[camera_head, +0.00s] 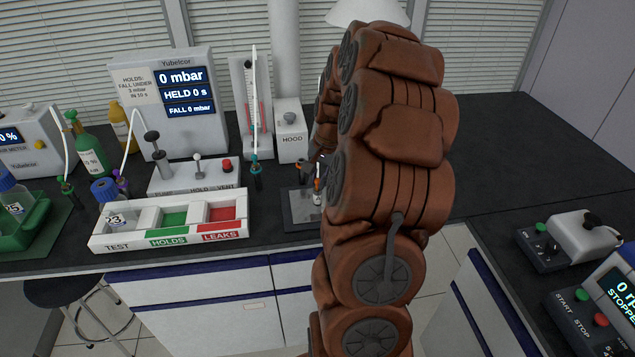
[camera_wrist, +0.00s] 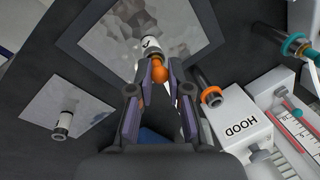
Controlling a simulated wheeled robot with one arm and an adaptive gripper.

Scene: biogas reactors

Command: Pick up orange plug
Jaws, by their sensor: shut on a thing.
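The orange plug (camera_wrist: 159,74) has a rounded orange end and a white labelled body with a dark band. It sits between the two fingers of my gripper (camera_wrist: 160,68), which are shut on its orange end. In the wrist view its white body points away over a mottled grey plate (camera_wrist: 195,40). In the head view the plug (camera_head: 317,186) shows small and roughly upright over the grey plate (camera_head: 298,210), just left of my arm. Whether its base touches the plate is unclear. My arm hides most of my gripper in the head view.
A dark cylinder with an orange ring (camera_wrist: 211,95) stands close beside my gripper, by the HOOD box (camera_head: 291,130). A teal-ringed cylinder (camera_wrist: 294,45) is farther right. A white TEST/HOLDS/LEAKS tray (camera_head: 170,240) stands left.

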